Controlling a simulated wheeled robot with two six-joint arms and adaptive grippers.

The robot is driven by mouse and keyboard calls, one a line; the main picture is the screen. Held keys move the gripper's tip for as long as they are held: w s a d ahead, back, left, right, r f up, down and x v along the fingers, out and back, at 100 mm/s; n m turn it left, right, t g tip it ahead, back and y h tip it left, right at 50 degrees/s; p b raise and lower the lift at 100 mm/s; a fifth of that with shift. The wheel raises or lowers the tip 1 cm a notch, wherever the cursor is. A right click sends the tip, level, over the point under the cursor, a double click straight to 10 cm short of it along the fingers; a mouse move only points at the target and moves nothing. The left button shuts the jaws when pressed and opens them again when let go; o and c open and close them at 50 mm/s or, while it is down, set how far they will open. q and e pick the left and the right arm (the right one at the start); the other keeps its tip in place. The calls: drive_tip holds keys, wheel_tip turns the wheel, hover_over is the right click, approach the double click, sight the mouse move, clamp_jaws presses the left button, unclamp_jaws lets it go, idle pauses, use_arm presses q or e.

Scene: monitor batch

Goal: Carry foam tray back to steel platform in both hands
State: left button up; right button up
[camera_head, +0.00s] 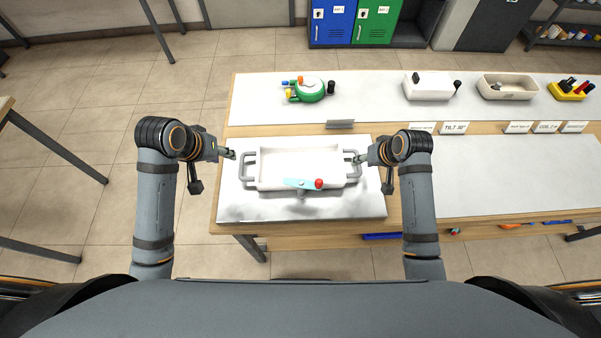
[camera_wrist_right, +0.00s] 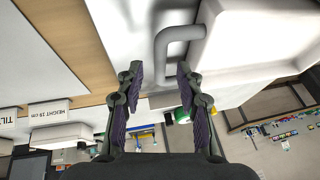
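The white foam tray (camera_head: 300,165) with a grey handle at each end sits level on the steel platform (camera_head: 350,208) in the head view. It looks empty. My left gripper (camera_head: 229,154) is just outside the tray's left handle (camera_head: 243,168); its fingers are too small to tell open from shut. My right gripper (camera_head: 357,158) is at the right handle (camera_head: 355,170). In the right wrist view, its fingers (camera_wrist_right: 160,82) are spread, with the grey handle (camera_wrist_right: 161,55) ahead of and between the tips, with gaps on both sides.
Behind are a green round device (camera_head: 309,90), white bins (camera_head: 428,87), a yellow holder (camera_head: 568,90) and small label cards (camera_head: 454,128). The bench surface at right (camera_head: 500,175) is clear.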

drive_tip(key=v, duration=0.9)
